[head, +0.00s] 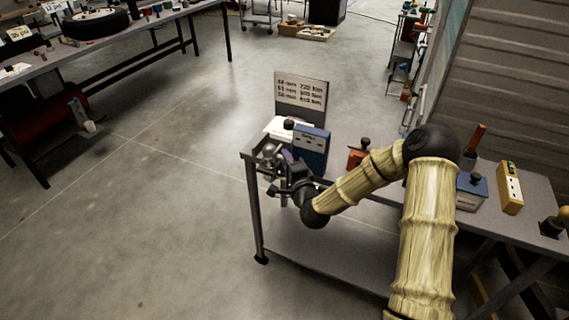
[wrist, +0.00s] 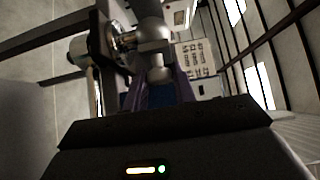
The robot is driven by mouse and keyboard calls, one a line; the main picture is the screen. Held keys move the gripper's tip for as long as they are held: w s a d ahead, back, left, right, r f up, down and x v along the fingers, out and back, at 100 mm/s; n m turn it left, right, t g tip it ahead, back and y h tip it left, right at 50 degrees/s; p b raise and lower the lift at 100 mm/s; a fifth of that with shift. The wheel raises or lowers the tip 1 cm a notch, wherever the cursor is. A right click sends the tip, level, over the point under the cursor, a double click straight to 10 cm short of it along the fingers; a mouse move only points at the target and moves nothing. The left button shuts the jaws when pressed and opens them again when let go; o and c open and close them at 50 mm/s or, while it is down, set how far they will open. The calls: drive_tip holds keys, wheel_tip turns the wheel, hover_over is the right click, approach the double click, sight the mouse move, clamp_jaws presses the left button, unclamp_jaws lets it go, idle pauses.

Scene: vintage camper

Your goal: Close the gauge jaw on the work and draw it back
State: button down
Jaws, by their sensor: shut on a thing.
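A grey metal gauge (head: 268,151) stands at the left end of the cart's top. My gripper (head: 284,181) is at that end, low in front of the gauge and left of a blue box. In the wrist view the gauge shows as a round metal body (wrist: 80,50), a shiny spindle and a grey rounded part (wrist: 152,38). A stem of this part reaches down between my purple-sided fingertips (wrist: 160,92), and my gripper is shut on it. I cannot tell which part is the jaw or where the work is. The dark palm hides the lower grip.
The blue box (head: 311,150) with a black knob stands close to my gripper. A sign with printed lines (head: 301,92) stands behind it. A red block (head: 356,158), another blue box (head: 471,190) and a yellow block (head: 510,188) sit farther right.

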drive_tip(key=shift+a+r, duration=0.15)
drive_tip(key=shift+a, duration=0.35)
drive_tip(key=c, duration=1.2)
unclamp_jaws()
drive_tip(key=shift+a, duration=0.1)
drive_tip(key=shift+o, duration=0.3)
drive_tip(key=shift+w+f, duration=0.1)
drive_tip(key=shift+f, duration=0.1)
drive_tip(key=shift+d, duration=0.2)
drive_tip(key=p+v, duration=0.9)
drive_tip(key=v, duration=0.8)
drive_tip(key=shift+d, duration=0.1)
